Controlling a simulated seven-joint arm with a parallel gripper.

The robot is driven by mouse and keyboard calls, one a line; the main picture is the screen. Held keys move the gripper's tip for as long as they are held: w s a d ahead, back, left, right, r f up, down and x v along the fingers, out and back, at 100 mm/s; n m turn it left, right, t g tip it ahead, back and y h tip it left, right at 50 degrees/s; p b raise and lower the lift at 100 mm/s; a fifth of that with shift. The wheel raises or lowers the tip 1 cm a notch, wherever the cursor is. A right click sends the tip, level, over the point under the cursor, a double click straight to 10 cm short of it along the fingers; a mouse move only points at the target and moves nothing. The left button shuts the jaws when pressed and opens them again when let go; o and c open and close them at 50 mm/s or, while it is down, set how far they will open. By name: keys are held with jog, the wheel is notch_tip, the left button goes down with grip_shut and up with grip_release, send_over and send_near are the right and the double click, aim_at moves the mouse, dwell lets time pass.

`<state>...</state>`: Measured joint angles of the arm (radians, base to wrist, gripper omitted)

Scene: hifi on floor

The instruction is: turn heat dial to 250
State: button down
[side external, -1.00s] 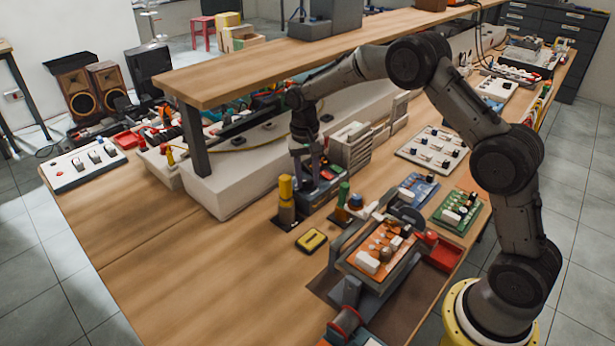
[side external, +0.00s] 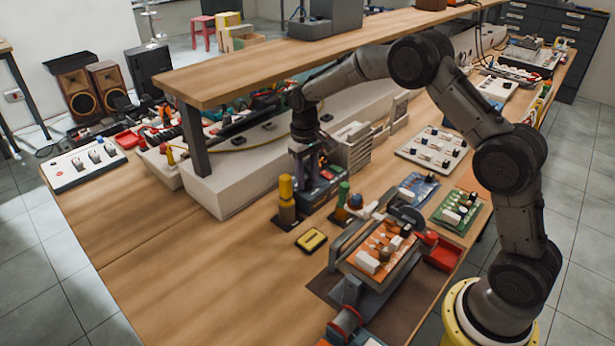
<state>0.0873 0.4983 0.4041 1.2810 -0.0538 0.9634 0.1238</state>
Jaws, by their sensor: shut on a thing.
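A small dark station (side external: 322,190) with a lit front panel stands on the wooden bench, next to the yellow-topped tool. My gripper (side external: 309,172) points down at the top and front of this station, its fingers close together. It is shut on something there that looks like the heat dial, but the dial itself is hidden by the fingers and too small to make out. The dial's numbers cannot be read from here.
A yellow-topped tool (side external: 286,200) and a green-topped tool (side external: 342,202) stand close by. A yellow sponge tin (side external: 311,240) lies in front. An orange circuit board (side external: 380,250) sits in a holder to the right. A shelf (side external: 260,70) overhangs behind. The bench's front left is clear.

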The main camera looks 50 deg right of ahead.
jog(key=shift+r, duration=0.1)
jog(key=c, duration=0.5)
grip_release()
notch_tip(320, 180, up, 14)
jog(key=shift+a, duration=0.35)
